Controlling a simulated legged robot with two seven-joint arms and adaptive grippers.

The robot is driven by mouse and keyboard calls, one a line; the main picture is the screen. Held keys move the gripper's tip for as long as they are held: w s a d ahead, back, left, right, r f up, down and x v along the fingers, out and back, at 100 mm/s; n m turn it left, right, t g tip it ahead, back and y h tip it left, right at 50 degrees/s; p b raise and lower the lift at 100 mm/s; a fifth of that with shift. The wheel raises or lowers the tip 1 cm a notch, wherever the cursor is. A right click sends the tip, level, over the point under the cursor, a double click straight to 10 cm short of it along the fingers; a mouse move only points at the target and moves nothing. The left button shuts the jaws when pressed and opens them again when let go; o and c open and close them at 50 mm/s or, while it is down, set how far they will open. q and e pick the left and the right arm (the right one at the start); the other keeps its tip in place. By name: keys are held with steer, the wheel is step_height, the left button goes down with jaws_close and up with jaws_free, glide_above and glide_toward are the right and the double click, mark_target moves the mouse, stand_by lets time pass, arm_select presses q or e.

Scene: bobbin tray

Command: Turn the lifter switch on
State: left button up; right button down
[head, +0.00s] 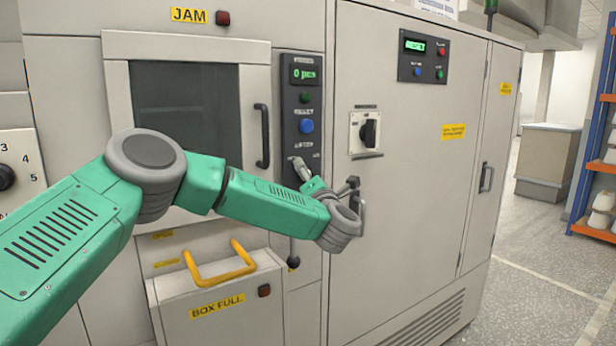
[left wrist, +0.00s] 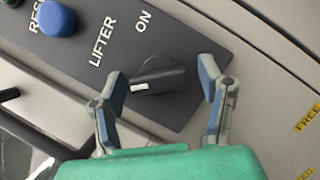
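The lifter switch is a black rotary knob (left wrist: 160,76) with a white mark, on a dark panel below the words LIFTER and ON in the left wrist view. Its white mark points left, not at ON. My left gripper (left wrist: 164,84) is open, one finger on each side of the knob, with gaps visible on both sides. In the head view my left gripper (head: 326,182) is at the lower part of the narrow control panel (head: 289,95); I cannot make out the knob there. My right gripper is in neither view.
A blue button (head: 306,126) and a display reading 0 pcs (head: 304,74) are above on the panel. A door handle (head: 262,136) stands out to its left, a rotary main switch (head: 368,132) to its right. A yellow-handled box (head: 222,300) is below.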

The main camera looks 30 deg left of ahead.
arm_select(q)
steer(key=shift+w+d, duration=0.1)
steer(key=shift+d, duration=0.45)
steer(key=shift+r, duration=0.15)
steer(key=c, duration=1.2)
steer(key=shift+o, duration=0.3)
steer(key=shift+a, duration=0.25)
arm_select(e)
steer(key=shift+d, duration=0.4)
